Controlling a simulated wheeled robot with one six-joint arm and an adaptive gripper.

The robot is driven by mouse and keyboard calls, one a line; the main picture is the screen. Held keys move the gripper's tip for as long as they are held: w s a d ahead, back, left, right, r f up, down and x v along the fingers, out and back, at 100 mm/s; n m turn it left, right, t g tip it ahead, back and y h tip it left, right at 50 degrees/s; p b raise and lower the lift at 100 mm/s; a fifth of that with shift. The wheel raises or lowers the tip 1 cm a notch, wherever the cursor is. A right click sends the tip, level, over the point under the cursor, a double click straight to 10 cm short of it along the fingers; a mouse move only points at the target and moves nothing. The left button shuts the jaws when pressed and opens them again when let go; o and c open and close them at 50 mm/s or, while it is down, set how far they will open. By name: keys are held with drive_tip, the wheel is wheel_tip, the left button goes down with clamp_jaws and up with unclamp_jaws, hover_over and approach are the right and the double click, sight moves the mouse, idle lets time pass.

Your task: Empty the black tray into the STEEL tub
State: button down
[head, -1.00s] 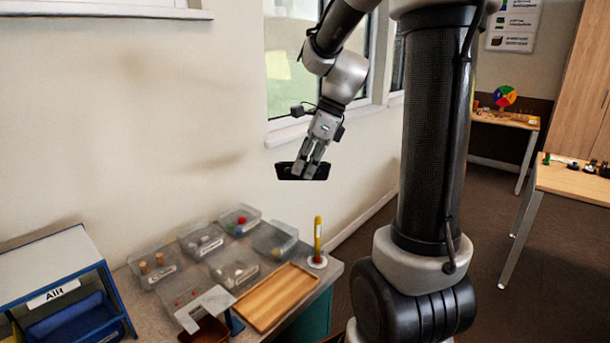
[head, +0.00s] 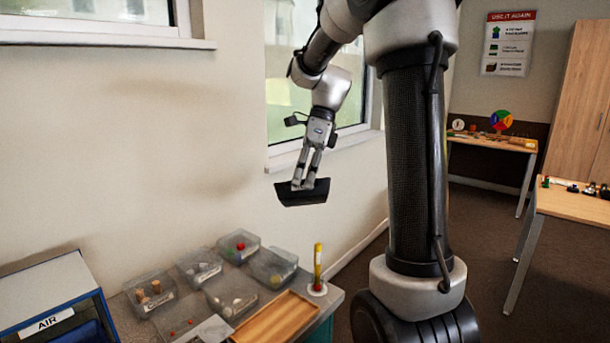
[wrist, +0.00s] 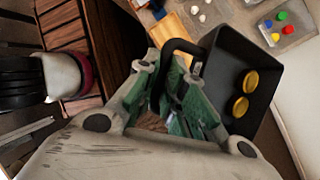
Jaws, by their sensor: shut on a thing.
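My gripper (head: 303,184) is shut on the handle of the black tray (head: 318,192), high above the counter. The wrist view shows my fingers (wrist: 175,68) around the tray's handle (wrist: 182,44). Two round brass-coloured pieces (wrist: 245,93) lie inside the tray (wrist: 238,62). Several clear tubs stand in rows on the counter below. One holds brown pieces (head: 148,293), one red and green pieces (head: 238,248). Their labels are too small to read, so I cannot tell which is STEEL.
A wooden tray (head: 277,318) lies at the counter's front right, near a yellow upright tube (head: 318,262). A blue-edged unit marked AIR (head: 48,322) stands at left. The wall and window are behind my gripper. Tables stand at far right. The air around the tray looks clear.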

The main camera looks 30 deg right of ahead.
drive_tip(key=w+a+f+n+g+h, duration=0.1)
drive_tip(key=a+f+h, duration=0.2)
drive_tip(key=f+h, duration=0.4)
drive_tip(key=w+a+f+n+g+h, duration=0.2)
drive_tip(key=a+f+h, duration=0.1)
drive_tip(key=f+h, duration=0.4)
drive_tip(key=w+a+f+n+g+h, duration=0.1)
drive_tip(key=a+f+g+h, duration=0.1)
drive_tip(key=f+h, duration=0.5)
drive_tip(key=shift+w+a+f+n+h, duration=0.25)
drive_tip(key=shift+a+f, duration=0.65)
drive_tip(key=shift+f, duration=1.45)
drive_tip(key=shift+s, duration=0.1)
idle(0.8)
